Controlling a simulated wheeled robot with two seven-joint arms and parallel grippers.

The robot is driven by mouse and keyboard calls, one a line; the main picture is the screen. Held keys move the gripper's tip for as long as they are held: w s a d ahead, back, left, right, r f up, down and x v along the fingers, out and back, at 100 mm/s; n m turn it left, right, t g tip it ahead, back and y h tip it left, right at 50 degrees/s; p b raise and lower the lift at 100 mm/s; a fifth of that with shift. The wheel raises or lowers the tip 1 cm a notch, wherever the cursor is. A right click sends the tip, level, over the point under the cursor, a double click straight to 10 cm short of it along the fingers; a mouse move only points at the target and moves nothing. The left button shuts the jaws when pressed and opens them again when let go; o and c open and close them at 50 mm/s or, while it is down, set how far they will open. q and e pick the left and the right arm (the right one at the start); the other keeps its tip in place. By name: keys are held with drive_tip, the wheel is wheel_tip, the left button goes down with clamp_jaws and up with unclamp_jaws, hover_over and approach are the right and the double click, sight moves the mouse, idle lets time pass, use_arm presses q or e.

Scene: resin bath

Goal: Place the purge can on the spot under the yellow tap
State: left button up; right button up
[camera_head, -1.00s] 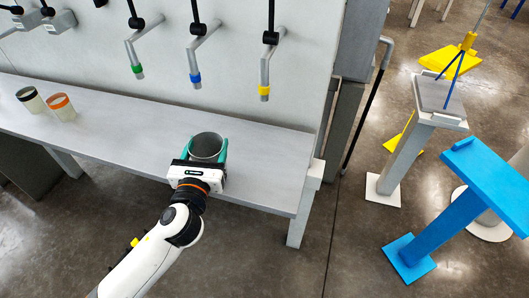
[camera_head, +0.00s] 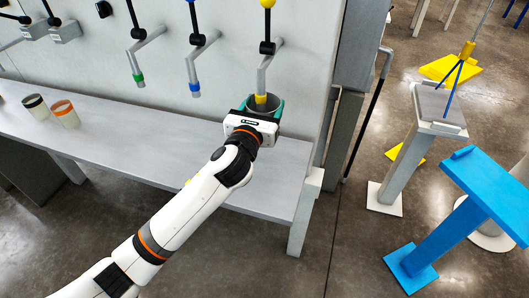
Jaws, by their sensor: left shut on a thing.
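The purge can (camera_head: 262,113) is a grey, open-topped cylinder. My left gripper (camera_head: 264,110) is shut on it, with its teal fingers on either side of the can. The yellow tap (camera_head: 262,88) hangs from the wall, and its yellow-banded nozzle overlaps the can's opening in the picture. The spot under the tap is hidden behind the can and gripper. I cannot tell whether the can touches the bench (camera_head: 150,118). My right gripper is not in view.
A blue tap (camera_head: 195,80) and a green tap (camera_head: 139,76) hang to the left. A black-banded cup (camera_head: 36,107) and an orange-banded cup (camera_head: 65,113) stand at the bench's left. A grey post (camera_head: 340,130) stands to the right. The mid-left bench is clear.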

use_arm(q)
drive_tip(key=f, duration=0.5)
drive_tip(key=shift+a, duration=0.3)
drive_tip(key=shift+f, duration=0.2)
wheel_tip(320, 180, down, 3)
drive_tip(key=shift+d+f+b, duration=0.1)
drive_tip(key=shift+f+b, duration=0.05)
drive_tip(key=shift+b, duration=0.15)
drive_tip(key=shift+f, duration=0.2)
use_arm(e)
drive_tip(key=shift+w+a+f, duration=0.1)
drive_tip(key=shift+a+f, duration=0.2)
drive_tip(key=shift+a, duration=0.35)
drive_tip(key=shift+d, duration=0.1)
use_arm(q)
drive_tip(key=shift+f, duration=0.15)
drive_tip(key=o, duration=1.4)
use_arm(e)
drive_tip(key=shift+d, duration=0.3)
